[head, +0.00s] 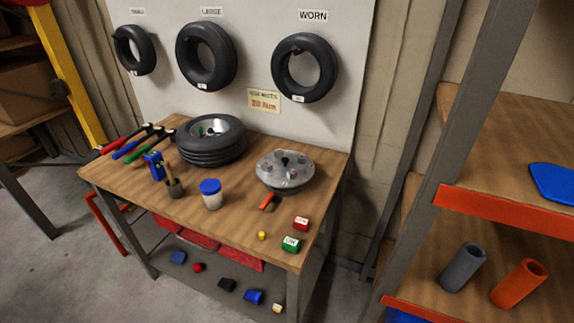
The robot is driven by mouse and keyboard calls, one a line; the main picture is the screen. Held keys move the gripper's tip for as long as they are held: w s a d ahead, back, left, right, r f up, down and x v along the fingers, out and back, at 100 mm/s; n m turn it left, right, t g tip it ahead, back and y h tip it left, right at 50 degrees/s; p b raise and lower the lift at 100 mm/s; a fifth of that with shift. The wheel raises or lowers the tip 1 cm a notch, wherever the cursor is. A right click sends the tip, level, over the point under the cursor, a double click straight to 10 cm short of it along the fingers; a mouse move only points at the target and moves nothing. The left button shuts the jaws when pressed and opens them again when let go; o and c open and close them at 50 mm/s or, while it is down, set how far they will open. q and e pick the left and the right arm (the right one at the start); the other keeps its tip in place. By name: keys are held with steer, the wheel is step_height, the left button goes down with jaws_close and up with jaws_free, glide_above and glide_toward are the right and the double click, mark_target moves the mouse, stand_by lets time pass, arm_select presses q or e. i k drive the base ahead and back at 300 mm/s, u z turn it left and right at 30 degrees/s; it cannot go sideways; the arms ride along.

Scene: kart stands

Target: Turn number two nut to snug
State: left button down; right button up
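A round silver hub plate (285,169) lies on the right part of the wooden workbench (235,225). It has a dark centre and several studs or nuts around it. They are too small to read a number or to tell which nut is number two, or how tight any is. A short tool with an orange handle (267,201) lies at the hub's front left edge. Several long-handled tools in red, blue and green (133,148) lie at the bench's left end. Neither of my grippers shows in the head view.
A tyre on a rim (211,141) lies behind left of the hub. A blue-lidded jar (211,194), a red box (301,224) and a green box (290,244) stand in front. Three tyres hang on the back panel (250,50). A shelf rack (490,206) stands right.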

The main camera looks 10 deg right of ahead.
mark_target(267, 166)
steer(key=u, duration=0.05)
steer(key=k, duration=0.5)
steer(key=u, duration=1.35)
steer(key=i, duration=0.95)
steer(key=z, duration=2.35)
